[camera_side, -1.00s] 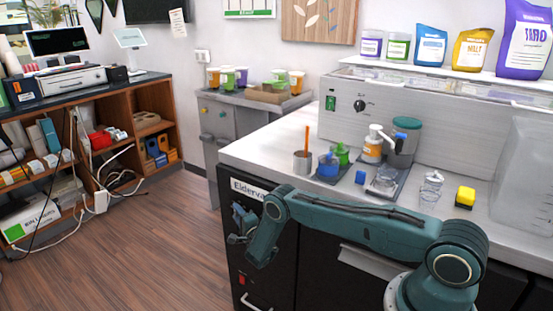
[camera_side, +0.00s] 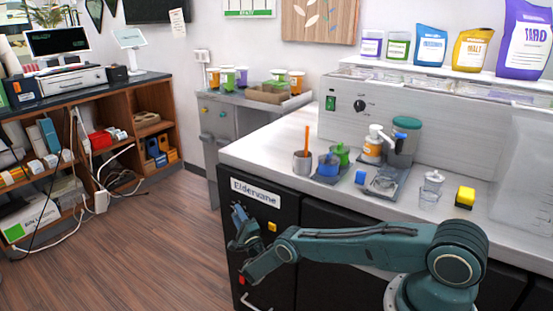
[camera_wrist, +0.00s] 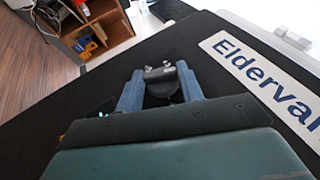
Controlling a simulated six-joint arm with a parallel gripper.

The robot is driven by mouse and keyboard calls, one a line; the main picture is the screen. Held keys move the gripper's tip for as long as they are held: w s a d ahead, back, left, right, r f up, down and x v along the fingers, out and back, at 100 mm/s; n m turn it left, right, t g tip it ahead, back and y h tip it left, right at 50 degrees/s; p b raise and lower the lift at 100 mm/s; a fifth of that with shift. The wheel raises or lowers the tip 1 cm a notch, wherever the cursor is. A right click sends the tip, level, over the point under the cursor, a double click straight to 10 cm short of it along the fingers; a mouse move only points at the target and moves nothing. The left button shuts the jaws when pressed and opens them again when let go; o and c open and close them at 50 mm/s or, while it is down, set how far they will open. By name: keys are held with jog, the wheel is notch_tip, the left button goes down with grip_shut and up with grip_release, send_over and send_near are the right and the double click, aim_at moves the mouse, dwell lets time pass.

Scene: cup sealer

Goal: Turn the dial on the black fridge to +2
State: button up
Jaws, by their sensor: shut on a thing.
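The black fridge (camera_side: 287,212) is under the counter, with a white "Eldervane" label (camera_side: 256,192) on its front. The label also shows large in the wrist view (camera_wrist: 262,82). My gripper (camera_side: 238,216) is at the fridge front, below and left of the label. In the wrist view its two blue-grey fingers (camera_wrist: 158,72) are on either side of a dark round dial (camera_wrist: 161,90) and shut on it. Small metallic pieces show at the fingertips. The dial's marks and setting cannot be read. In the side view the gripper hides the dial.
Open floor (camera_side: 150,245) lies to the left.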

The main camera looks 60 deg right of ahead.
jog(key=shift+w+h, duration=0.1)
jog(key=shift+h, duration=0.2)
dwell(0.5)
jog(key=o, duration=1)
jog(key=shift+r+n+g+y, duration=0.2)
jog(key=shift+n+g+y, duration=0.5)
jog(key=shift+g+y, duration=0.35)
jog(key=shift+r+n+g+y, duration=0.15)
jog(key=shift+n+g+y, duration=0.25)
jog(key=shift+g, duration=0.45)
jog(key=shift+r+n+g+y, duration=0.15)
jog(key=shift+n+g+y, duration=0.2)
jog(key=shift+g, duration=0.45)
jog(key=shift+r+n+g+y, duration=0.15)
jog(key=shift+n+g+y, duration=0.2)
jog(key=shift+g, duration=0.7)
jog(key=shift+r+n+g+y, duration=0.15)
jog(key=shift+n+g, duration=0.25)
jog(key=shift+g, duration=0.65)
jog(key=shift+w+r+g, duration=0.1)
jog(key=shift+w+g, duration=0.05)
jog(key=shift+g, duration=0.95)
jog(key=shift+n+g, duration=0.4)
jog(key=shift+g, duration=0.1)
